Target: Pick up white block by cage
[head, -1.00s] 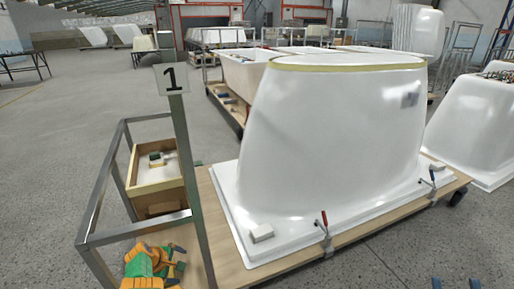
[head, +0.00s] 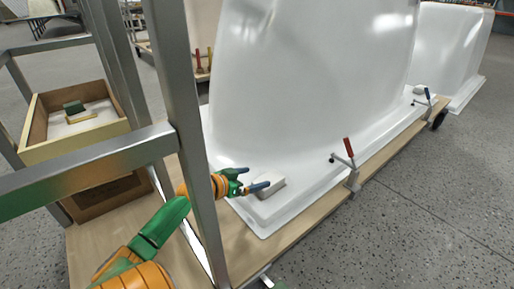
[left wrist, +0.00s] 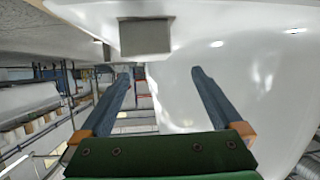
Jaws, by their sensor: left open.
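The white block (head: 271,184) lies on the flange of the large white bathtub shell (head: 310,80), at its near left corner beside the metal cage (head: 190,120). My left gripper (head: 252,178) reaches past the cage post, with its dark blue fingers apart at the block's left side. In the left wrist view, the open fingers (left wrist: 161,74) point toward the block (left wrist: 145,37), which shows grey in shade just beyond the fingertips. Nothing is held between them. Whether a finger touches the block is unclear. My right gripper does not show.
The cage's upright post and rail stand close around my left arm. A wooden box (head: 62,147) with small items sits inside the cage. A red-handled clamp (head: 346,155) stands on the flange to the block's right. Open floor lies at the right front.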

